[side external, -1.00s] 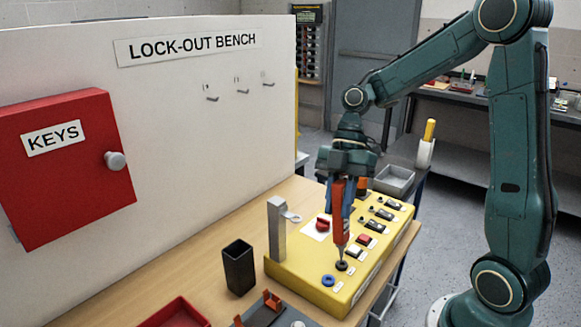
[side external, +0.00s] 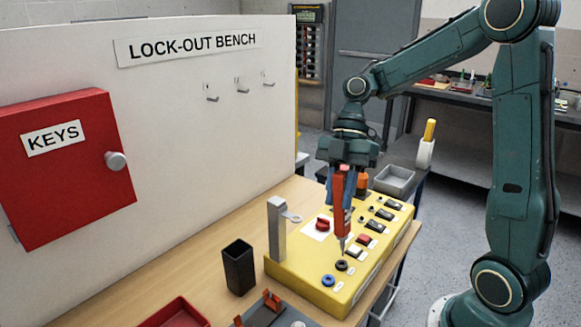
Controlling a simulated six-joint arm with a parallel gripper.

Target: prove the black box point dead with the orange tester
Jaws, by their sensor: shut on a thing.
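My gripper (side external: 342,188) is shut on the orange tester (side external: 341,210), which hangs tip down over the yellow box (side external: 310,290). The tester's thin dark tip ends just above the black point (side external: 341,266), a dark ring on the box's top near its front end. A small gap seems to show between tip and ring. A blue point (side external: 328,281) lies beside the black one, nearer the camera. The tester's upper end is partly hidden by the gripper. Any display on the tester cannot be made out.
The yellow box carries a red knob (side external: 323,225), a red button and a white button, and several dark switches. A grey post (side external: 277,228) with a ring stands at its left. A black open holder (side external: 238,268) and a red tray (side external: 175,313) are on the bench. A grey bin (side external: 394,180) sits behind.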

